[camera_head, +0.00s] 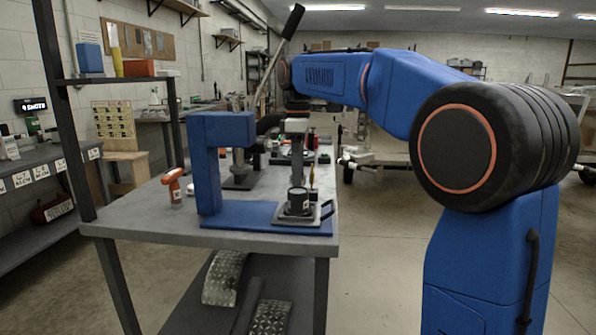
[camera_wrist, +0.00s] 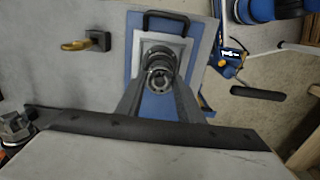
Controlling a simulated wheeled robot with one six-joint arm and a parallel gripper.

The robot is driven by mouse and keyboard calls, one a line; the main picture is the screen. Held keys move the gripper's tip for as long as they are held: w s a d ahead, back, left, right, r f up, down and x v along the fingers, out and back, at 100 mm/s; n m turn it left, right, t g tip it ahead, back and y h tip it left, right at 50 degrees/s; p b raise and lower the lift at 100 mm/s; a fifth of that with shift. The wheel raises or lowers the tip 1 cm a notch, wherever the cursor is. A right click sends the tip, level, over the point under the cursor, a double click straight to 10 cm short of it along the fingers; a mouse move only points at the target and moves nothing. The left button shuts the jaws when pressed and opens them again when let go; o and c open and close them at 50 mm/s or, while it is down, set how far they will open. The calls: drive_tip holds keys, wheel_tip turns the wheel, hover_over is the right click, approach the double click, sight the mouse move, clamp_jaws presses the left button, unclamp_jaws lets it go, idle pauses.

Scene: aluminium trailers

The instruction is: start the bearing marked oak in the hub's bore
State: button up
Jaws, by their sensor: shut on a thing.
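The hub (camera_head: 298,203) is a dark, short cylinder on a grey fixture plate, on the blue base of a press (camera_head: 222,165) at the bench's front right. My gripper (camera_head: 297,170) points down just above the hub. In the wrist view my gripper (camera_wrist: 160,88) has its two grey fingers closed around a round metal bearing (camera_wrist: 159,80). Dark ring shapes lie directly beyond the bearing, over the plate, roughly in line with it. I cannot tell whether bearing and hub touch. The bore is hidden, and no oak marking is legible.
The press's blue upright stands left of my gripper, and its long lever rises behind. A black handle (camera_wrist: 166,20) projects from the fixture plate. A brass ring on a dark block (camera_wrist: 84,44) lies on the bench. An orange tool (camera_head: 174,185) stands left. Open floor lies right.

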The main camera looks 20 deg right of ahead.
drive_tip(key=shift+f, duration=1)
drive_tip(key=o, duration=1.2)
wheel_tip(320, 180, up, 17)
drive_tip(key=shift+r, duration=0.15)
drive_tip(key=s+d+f+m+t, duration=0.1)
drive_tip(key=s+f+m, duration=0.3)
drive_tip(key=s+f, duration=0.7)
drive_tip(key=s+d+f+m+t, duration=0.2)
drive_tip(key=s+f+m, duration=0.3)
drive_tip(key=s+f, duration=0.7)
drive_tip(key=s+d+f+m+t, duration=0.1)
drive_tip(key=s+d+f+m, duration=0.3)
drive_tip(key=s+f, duration=0.8)
wheel_tip(320, 180, down, 3)
drive_tip(key=shift+m+t, duration=0.3)
drive_tip(key=shift+t, duration=0.1)
